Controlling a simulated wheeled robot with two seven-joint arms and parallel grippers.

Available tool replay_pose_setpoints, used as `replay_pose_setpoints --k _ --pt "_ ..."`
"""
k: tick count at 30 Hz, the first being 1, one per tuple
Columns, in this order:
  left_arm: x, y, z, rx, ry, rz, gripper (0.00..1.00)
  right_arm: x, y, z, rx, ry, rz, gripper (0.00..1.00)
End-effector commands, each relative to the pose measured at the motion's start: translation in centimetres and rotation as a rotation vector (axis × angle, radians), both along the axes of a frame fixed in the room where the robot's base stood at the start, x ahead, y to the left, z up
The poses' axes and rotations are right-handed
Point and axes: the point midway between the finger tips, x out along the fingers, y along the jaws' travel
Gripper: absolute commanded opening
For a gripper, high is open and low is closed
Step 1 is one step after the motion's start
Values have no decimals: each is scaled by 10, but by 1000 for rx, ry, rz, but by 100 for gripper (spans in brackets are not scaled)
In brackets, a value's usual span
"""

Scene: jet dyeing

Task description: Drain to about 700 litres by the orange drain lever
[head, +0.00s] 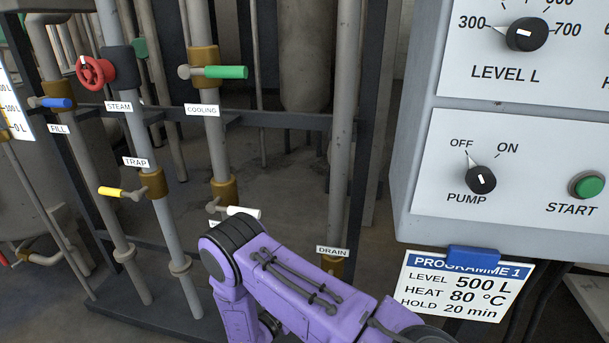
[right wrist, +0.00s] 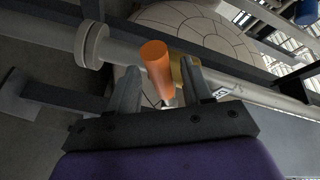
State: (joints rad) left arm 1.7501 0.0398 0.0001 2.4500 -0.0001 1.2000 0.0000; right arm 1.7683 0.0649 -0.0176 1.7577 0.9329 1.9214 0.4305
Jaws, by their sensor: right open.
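The orange drain lever (right wrist: 157,68) shows in the right wrist view, with its brass valve body (right wrist: 178,74) beside it on a grey pipe. My right gripper (right wrist: 162,80) is open, with one finger on either side of the lever; I cannot tell whether either touches it. In the head view the DRAIN label (head: 332,251) and part of the brass valve (head: 333,267) show. My purple right arm hides the lever and gripper there. A level gauge (head: 14,112) is cut off at the left edge; its liquid level is not readable. My left gripper is not in view.
Other valves stand on the pipes: blue fill lever (head: 56,103), red steam wheel (head: 94,72), green cooling lever (head: 226,72), yellow trap lever (head: 112,192) and a white lever (head: 243,212) close to my arm. The control panel (head: 500,235) and programme card (head: 455,285) are at the right.

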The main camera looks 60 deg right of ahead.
Motion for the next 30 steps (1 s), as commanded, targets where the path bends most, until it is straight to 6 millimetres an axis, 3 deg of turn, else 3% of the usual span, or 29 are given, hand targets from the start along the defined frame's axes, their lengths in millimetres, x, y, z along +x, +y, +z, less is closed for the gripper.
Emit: replay_pose_setpoints --k 6,10,30 --pt "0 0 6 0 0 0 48 2 52 0 2 0 3 50" --pt "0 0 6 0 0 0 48 3 70 -1 1 1 1 50" --pt "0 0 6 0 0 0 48 2 75 -1 0 1 -1 50"
